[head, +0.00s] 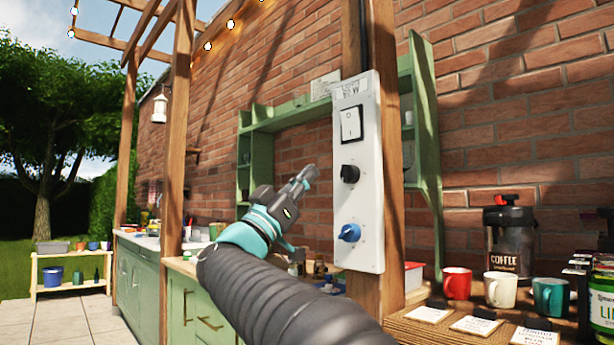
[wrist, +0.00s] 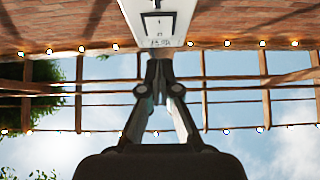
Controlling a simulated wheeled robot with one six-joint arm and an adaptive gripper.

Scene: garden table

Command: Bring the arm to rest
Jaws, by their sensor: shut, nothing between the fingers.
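My gripper (head: 305,179) is at the end of my raised arm in the middle of the head view. It points up and to the right, to the left of a white switch panel (head: 347,262) on a wooden post. Its fingers are shut with nothing between them. I cannot tell from these views how far the fingertips are from the panel.
The panel carries a rocker switch (head: 350,124), a black knob (head: 350,174) and a blue knob (head: 349,233). A green shelf (head: 427,150) hangs on the brick wall. Mugs, including a red one (head: 457,283), and a coffee dispenser (head: 509,240) stand at right. Green cabinets (head: 150,285) stand at left.

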